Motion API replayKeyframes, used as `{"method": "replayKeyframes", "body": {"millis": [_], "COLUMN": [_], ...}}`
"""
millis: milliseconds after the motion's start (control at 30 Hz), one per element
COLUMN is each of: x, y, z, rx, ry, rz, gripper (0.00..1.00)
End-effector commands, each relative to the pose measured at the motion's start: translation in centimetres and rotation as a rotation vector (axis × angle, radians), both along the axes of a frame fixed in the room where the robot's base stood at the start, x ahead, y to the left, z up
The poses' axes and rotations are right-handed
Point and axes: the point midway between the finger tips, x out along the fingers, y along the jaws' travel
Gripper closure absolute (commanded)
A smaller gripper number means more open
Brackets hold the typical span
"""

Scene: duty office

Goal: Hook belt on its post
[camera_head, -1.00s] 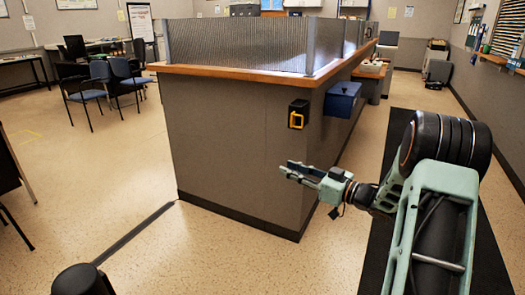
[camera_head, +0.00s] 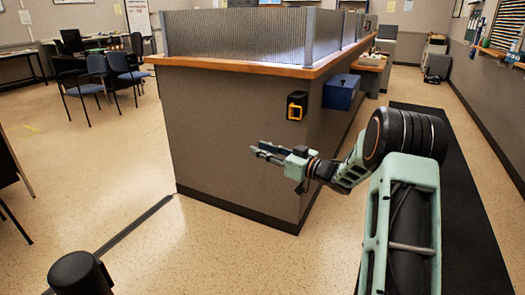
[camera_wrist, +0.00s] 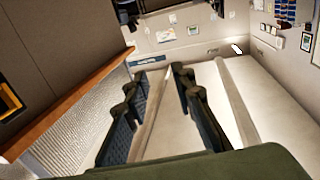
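A black wall unit with a yellow loop-shaped belt end (camera_head: 297,106) is fixed on the grey side of the counter. Part of the yellow loop shows at the left edge of the wrist view (camera_wrist: 10,103). A black post top (camera_head: 80,276) stands at the lower left in the head view, its lower part cut off. My gripper (camera_head: 257,148) is in front of the counter, lower and to the left of the wall unit, pointing left. In the wrist view its dark fingers (camera_wrist: 160,78) are apart with nothing between them.
The counter (camera_head: 225,130) has a wooden ledge and ribbed screen, close to my gripper. A dark floor strip (camera_head: 135,228) runs from the counter towards the post. Chairs (camera_head: 85,85) stand far left; the floor between is clear.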

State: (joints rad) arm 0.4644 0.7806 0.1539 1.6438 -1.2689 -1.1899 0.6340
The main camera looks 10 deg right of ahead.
Motion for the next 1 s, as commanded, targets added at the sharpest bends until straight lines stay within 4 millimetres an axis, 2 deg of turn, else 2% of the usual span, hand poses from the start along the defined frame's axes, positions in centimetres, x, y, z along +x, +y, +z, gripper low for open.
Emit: {"method": "replayKeyframes", "body": {"millis": [67, 267, 300, 700, 900, 1000], "x": [-0.01, -0.04, -0.04, -0.04, -0.04, -0.04], "y": [-0.01, -0.03, -0.03, -0.04, -0.04, -0.04], "z": [0.0, 0.0, 0.0, 0.01, 0.01, 0.01], "rx": [0.0, 0.0, 0.0, -0.001, -0.001, -0.001], "ry": [0.0, 0.0, 0.0, -0.001, -0.001, -0.001], "rz": [0.0, 0.0, 0.0, 0.0, 0.0, 0.0], "gripper": [0.78, 1.0, 1.0, 0.99, 0.77, 0.77]}}
